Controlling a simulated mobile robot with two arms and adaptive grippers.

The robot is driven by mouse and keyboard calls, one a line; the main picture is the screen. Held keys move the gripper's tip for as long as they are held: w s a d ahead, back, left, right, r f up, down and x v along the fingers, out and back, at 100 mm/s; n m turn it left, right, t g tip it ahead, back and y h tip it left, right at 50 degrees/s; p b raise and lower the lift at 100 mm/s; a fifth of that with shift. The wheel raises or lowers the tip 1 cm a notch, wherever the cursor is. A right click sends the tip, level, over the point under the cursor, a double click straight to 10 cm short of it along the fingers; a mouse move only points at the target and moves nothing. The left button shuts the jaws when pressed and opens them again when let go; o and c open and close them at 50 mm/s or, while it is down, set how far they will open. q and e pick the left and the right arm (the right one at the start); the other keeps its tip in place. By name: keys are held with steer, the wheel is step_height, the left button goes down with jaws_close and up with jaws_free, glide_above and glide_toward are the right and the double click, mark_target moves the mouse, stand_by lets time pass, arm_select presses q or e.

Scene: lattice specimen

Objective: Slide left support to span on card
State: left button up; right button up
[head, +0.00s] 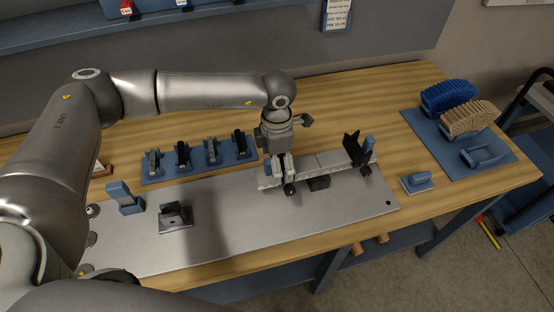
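A silver rail (328,164) with fine marks lies along the back of the grey metal plate (240,231). My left gripper (283,184) points down at the rail's left end. It covers the spot where the left support would stand, so I cannot make that support out or tell whether the fingers hold it. A dark upright support (354,149) stands at the rail's right end. A small dark block (318,183) sits in front of the rail, between the two ends. A printed card (337,14) hangs on the back wall, too small to read. My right gripper is not in view.
A blue rack (240,155) with several small tools stands behind the plate. A grey block (175,217) and a blue piece (124,197) sit at left. The plate's front middle is clear.

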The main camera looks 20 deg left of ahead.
arm_select(q)
steer(key=c, duration=0.7)
steer(key=shift+o, duration=0.2)
steer(key=shift+w+d+b, duration=0.4)
steer(key=shift+d+b, duration=0.2)
steer(key=shift+d, duration=0.1)
steer(key=shift+w+d, duration=0.45)
steer(key=shift+d, duration=0.15)
steer(key=o, duration=1.3)
steer(key=shift+c, duration=0.2)
steer(key=shift+r, duration=0.1)
steer(key=shift+r+p, duration=0.85)
steer(key=shift+r, duration=2.1)
